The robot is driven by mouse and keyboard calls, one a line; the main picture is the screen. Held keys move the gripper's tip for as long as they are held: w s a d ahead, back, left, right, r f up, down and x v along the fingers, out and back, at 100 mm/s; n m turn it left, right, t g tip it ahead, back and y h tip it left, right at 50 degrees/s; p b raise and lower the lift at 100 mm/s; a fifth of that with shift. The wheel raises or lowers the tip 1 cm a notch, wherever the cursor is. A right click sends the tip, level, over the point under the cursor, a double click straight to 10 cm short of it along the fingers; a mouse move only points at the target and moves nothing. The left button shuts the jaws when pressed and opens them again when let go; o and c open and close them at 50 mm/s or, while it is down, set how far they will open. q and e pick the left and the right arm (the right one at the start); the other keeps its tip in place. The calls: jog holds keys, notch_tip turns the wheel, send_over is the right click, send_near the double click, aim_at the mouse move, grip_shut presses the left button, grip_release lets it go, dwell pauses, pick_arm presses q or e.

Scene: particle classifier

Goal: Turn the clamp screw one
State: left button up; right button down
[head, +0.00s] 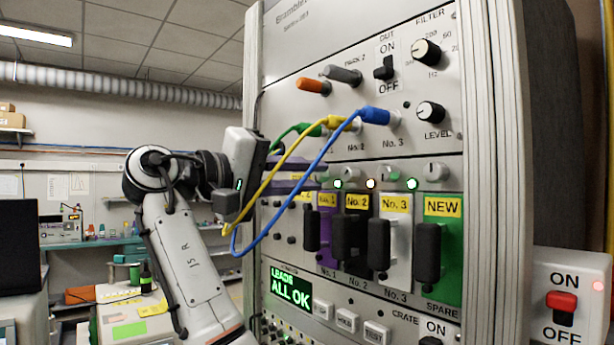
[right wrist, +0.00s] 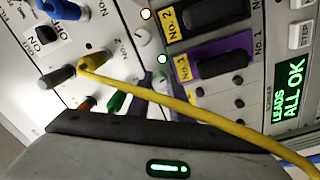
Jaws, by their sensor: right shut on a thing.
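My right gripper (head: 312,177) reaches in from the left at the row of clamp screws, above the purple module No. 1 (head: 326,229). Its fingers are shut, and they also show in the right wrist view (right wrist: 150,92) beside the purple module's top end. Clamp screw one itself is mostly hidden by the fingers, which are closed around its place. A green lamp (head: 338,184) is lit beside it. The clamp screw above No. 2 (right wrist: 144,37) shows bare in the right wrist view. My left gripper is not in view.
Green (head: 308,129), yellow (head: 337,121) and blue (head: 376,116) plugs sit above; their leads hang close by my right gripper. Modules No. 2 (head: 357,203), No. 3 (head: 394,254) and NEW (head: 449,256) stand right. The display (head: 291,288) reads "LEADS ALL OK".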

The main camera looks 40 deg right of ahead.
jog(key=c, duration=1.6)
grip_release()
jog(key=a, duration=0.7)
jog(key=w+a+b, duration=0.1)
jog(key=a, duration=0.2)
jog(key=shift+w+a+f, duration=0.1)
jog(key=shift+a, duration=0.05)
